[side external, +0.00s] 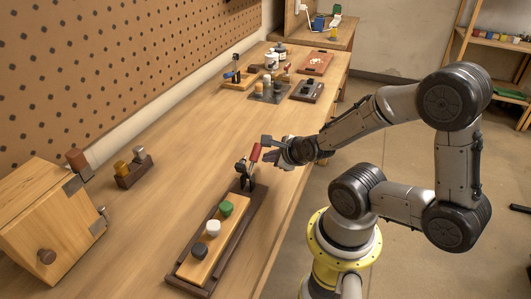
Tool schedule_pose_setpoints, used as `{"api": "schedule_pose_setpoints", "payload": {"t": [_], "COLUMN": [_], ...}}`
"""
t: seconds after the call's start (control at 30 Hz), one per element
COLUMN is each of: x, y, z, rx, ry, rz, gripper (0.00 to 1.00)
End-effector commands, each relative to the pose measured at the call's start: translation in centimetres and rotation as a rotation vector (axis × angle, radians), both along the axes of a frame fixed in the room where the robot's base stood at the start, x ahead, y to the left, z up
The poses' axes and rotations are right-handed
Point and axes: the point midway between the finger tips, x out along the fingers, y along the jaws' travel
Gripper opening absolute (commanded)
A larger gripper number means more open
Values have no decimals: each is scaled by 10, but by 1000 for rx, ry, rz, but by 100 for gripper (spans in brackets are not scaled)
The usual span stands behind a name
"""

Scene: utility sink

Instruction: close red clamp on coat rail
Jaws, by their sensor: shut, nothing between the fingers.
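The coat rail (204,262) is a light wooden board in a dark tray-like base with green, white and dark grey pegs, lying lengthwise near the front of the bench. At its far end stands a toggle clamp (243,177) with dark metal parts. Its red handle (255,152) sticks up, leaning slightly right. My gripper (270,149) is shut and empty, just right of the red handle. Whether its fingertips touch the handle I cannot tell at this size.
A wooden box (48,222) with knobs stands at the lower left, with a small peg block (134,170) behind it. Several small fixtures, jars (271,60) and a reddish tray (316,63) are at the far end. The middle of the bench (205,125) is clear.

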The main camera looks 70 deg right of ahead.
Motion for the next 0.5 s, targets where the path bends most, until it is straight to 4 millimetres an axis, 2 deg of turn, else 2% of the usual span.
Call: {"api": "schedule_pose_setpoints", "payload": {"t": [0.5], "x": [5], "y": [14], "z": [22], "rx": [-1], "ry": [5], "rz": [0], "gripper": [0]}}
